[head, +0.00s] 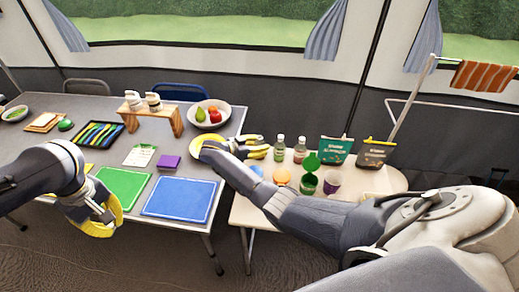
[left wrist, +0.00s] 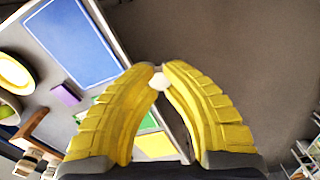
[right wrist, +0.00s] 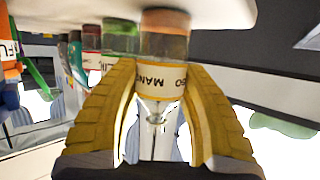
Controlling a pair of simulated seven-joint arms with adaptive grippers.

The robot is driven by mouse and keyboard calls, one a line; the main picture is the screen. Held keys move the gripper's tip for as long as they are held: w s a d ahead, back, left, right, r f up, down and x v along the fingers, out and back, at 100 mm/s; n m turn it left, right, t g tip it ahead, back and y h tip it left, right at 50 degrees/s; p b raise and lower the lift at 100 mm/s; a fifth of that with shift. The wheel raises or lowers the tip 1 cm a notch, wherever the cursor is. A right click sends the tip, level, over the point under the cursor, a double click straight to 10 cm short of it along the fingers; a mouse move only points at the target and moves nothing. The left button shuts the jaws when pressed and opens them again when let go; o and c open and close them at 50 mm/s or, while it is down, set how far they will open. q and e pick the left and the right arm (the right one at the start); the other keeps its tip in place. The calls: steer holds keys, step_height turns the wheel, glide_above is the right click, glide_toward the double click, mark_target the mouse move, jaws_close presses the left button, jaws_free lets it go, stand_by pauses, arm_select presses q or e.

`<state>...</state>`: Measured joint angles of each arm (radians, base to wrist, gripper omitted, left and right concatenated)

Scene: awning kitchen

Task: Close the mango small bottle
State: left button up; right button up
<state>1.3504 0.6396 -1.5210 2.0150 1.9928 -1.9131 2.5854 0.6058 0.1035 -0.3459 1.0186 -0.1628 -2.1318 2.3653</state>
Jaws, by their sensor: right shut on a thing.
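The mango bottle (right wrist: 162,80) is between the yellow fingers of my right gripper (right wrist: 162,85) in the right wrist view. Its pale label reads "MANGO", upside down in this view. My right gripper also shows in the head view (head: 264,147), shut on the bottle at the left side of the small table. The bottle's lid cannot be made out clearly.
Two small bottles (head: 279,149) (head: 300,150) stand right of my right gripper. A green container (head: 309,184), a purple cup (head: 332,183) and two pouches (head: 335,150) (head: 374,154) crowd the small table. A blue mat (head: 180,198) and green mat (head: 124,184) lie on the large table.

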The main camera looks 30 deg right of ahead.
steer(key=shift+r, duration=0.1)
stand_by(0.3)
steer(key=shift+r, duration=9.75)
steer(key=shift+r, duration=0.15)
steer(key=o, duration=0.6)
jaws_close()
